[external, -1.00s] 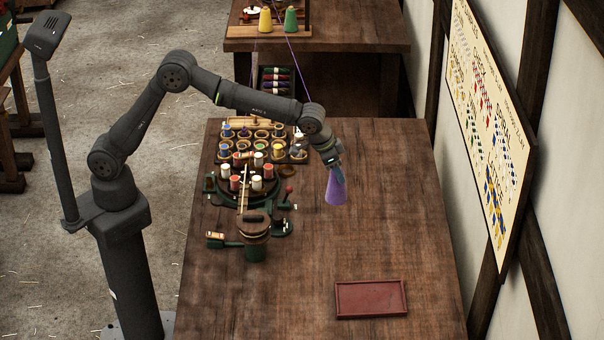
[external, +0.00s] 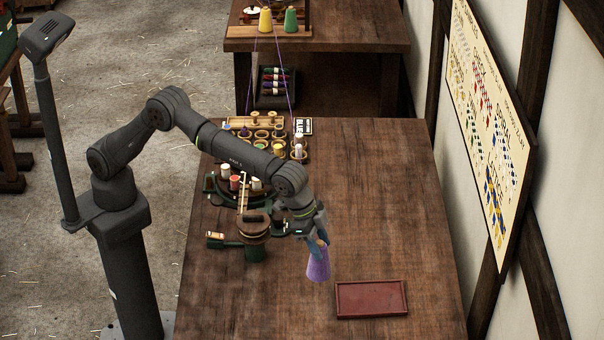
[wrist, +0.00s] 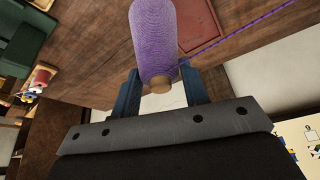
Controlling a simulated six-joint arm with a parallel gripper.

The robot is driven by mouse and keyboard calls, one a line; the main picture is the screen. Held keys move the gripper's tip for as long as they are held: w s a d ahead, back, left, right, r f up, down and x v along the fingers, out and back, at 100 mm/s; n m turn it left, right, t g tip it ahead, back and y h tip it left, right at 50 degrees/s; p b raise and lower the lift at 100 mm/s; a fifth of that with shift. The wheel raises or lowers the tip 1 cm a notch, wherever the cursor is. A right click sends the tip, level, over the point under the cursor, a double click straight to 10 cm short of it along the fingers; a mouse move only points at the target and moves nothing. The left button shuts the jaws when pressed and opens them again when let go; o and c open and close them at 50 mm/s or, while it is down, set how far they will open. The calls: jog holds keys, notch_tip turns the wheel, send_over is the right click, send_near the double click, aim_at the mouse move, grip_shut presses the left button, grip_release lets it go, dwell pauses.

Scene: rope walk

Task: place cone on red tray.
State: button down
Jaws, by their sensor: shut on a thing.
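The purple cone (external: 318,266) hangs from my gripper (external: 319,243), wide end down, just left of and behind the red tray. My gripper is shut on the cone's narrow top. In the wrist view the cone (wrist: 154,38) sits between the two blue fingers (wrist: 160,92), with its tan tip towards the camera. The red tray (external: 371,313) lies flat and empty near the front of the table. Part of the tray (wrist: 198,22) shows beyond the cone in the wrist view. A purple thread runs up from the area of my arm to the back table.
The wooden table (external: 390,220) is clear around the tray and to the right. A green-based device with a round wooden top (external: 254,228) stands left of the cone. Behind it are racks of spools (external: 262,140). Yellow (external: 265,20) and green cones (external: 290,19) stand on the back table.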

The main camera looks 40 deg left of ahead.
jog(key=shift+s+d, duration=0.25)
jog(key=shift+s, duration=0.2)
jog(key=w+d+f, duration=0.2)
jog(key=w+f, duration=0.9)
jog(key=shift+d+f, duration=0.1)
jog(key=shift+f, duration=0.15)
jog(key=c, duration=0.8)
grip_release()
jog(key=shift+c, duration=0.2)
